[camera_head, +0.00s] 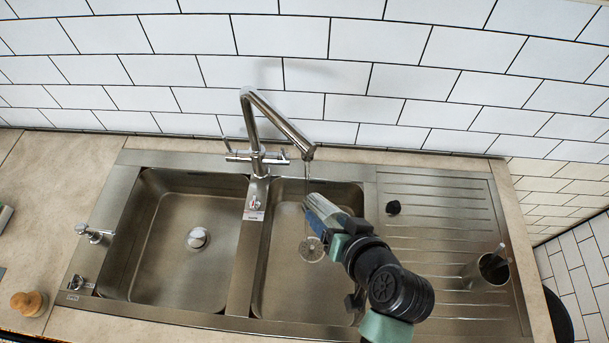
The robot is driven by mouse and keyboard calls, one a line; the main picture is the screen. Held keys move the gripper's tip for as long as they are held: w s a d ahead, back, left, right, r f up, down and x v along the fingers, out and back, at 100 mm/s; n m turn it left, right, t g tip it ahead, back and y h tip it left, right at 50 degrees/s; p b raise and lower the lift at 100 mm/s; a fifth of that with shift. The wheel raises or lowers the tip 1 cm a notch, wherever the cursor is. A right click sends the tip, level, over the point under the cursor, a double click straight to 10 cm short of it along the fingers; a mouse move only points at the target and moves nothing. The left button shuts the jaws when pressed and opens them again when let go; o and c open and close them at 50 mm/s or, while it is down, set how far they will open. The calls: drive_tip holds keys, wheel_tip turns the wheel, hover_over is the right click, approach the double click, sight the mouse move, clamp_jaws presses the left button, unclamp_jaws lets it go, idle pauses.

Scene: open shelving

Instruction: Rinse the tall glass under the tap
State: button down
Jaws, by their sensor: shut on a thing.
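The tap (270,115) is chrome, and its spout points right over the right basin. A thin stream of water (308,174) falls from the spout. My gripper (335,228) is over the right basin and is shut on a tilted, shiny grey cylinder that looks like the tall glass (322,206). The glass's upper end is just below the spout, at or beside the stream. I cannot tell whether water enters it. The gripper hides its lower part.
The right basin (278,285) has a round drain. A wooden-topped item (28,303) is at far left.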

drive_tip(key=shift+p+v, duration=1.7)
drive_tip(key=shift+v, duration=1.15)
drive_tip(key=shift+f, duration=0.1)
